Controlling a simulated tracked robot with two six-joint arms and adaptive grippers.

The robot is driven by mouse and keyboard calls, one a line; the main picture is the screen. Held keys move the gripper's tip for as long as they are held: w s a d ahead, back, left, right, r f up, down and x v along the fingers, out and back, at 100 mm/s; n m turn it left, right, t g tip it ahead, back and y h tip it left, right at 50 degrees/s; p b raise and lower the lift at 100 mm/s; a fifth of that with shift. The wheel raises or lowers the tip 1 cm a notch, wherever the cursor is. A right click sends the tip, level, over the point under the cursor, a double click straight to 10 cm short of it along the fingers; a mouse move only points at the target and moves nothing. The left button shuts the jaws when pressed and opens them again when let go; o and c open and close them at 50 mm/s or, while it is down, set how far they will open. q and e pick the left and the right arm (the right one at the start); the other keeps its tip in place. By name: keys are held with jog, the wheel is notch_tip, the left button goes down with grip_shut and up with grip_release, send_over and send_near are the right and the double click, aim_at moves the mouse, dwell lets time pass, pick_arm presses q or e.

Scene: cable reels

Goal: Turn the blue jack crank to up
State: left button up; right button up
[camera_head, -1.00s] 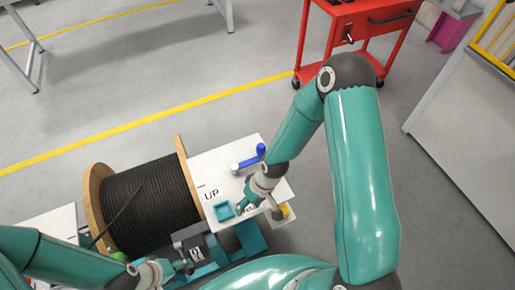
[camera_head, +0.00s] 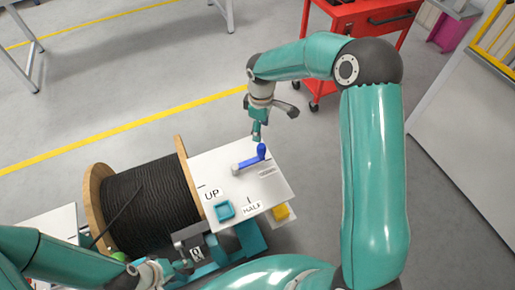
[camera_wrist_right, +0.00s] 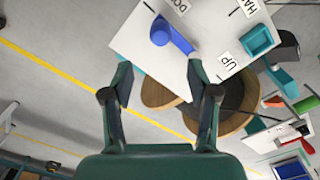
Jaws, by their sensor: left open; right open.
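The blue jack crank (camera_head: 250,158) sits on a white panel (camera_head: 225,165), its upright grip towards the upper right of its grey hub. In the right wrist view the crank (camera_wrist_right: 173,37) shows above the fingers, its round knob to the left. An UP label (camera_head: 211,195) is at the panel's left and a HALF label (camera_head: 251,209) at its lower edge. My right gripper (camera_head: 256,137) is open and empty, just beyond the grip and apart from it; its open fingers also show in the wrist view (camera_wrist_right: 158,92). My left gripper (camera_head: 184,267) is open at the lower left.
A wooden reel of black cable (camera_head: 146,204) stands left of the panel. A teal square tray (camera_head: 225,210) is on the panel near the UP label. A yellow block (camera_head: 282,212) is at the lower right edge. A red cart (camera_head: 365,18) stands behind; the floor between is clear.

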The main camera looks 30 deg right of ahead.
aim_at(260, 145)
notch_tip(260, 145, down, 11)
jog(key=shift+f+p, duration=0.15)
jog(key=shift+p, duration=0.2)
jog(key=shift+c, duration=0.3)
grip_shut()
